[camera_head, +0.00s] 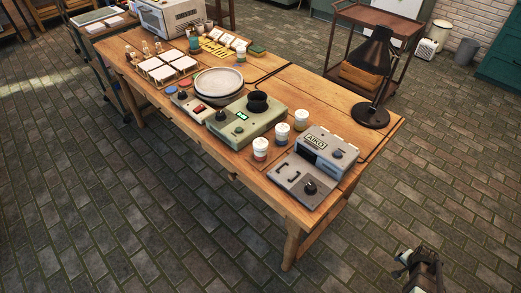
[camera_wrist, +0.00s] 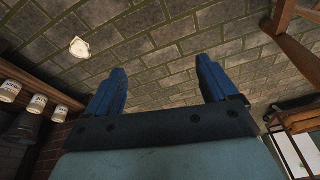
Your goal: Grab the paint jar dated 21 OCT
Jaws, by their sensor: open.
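Three white paint jars stand upright on the wooden table in the head view: a front one with a reddish band (camera_head: 260,149), a middle one (camera_head: 282,133) and a back one (camera_head: 301,119). The labels are too small to read, so I cannot tell which is dated 21 OCT. My gripper (camera_head: 402,264) is at the lower right in the head view, off the table and well apart from the jars. In the wrist view my gripper (camera_wrist: 160,88) shows two blue fingers spread wide with nothing between them, over the brick floor.
A grey AIKO device (camera_head: 325,147) stands just right of the jars, and a green scale (camera_head: 245,121) just left. A black lamp (camera_head: 374,75) is at the table's right end. In the wrist view several white cans (camera_wrist: 36,107) are at the left. The floor around my gripper looks clear.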

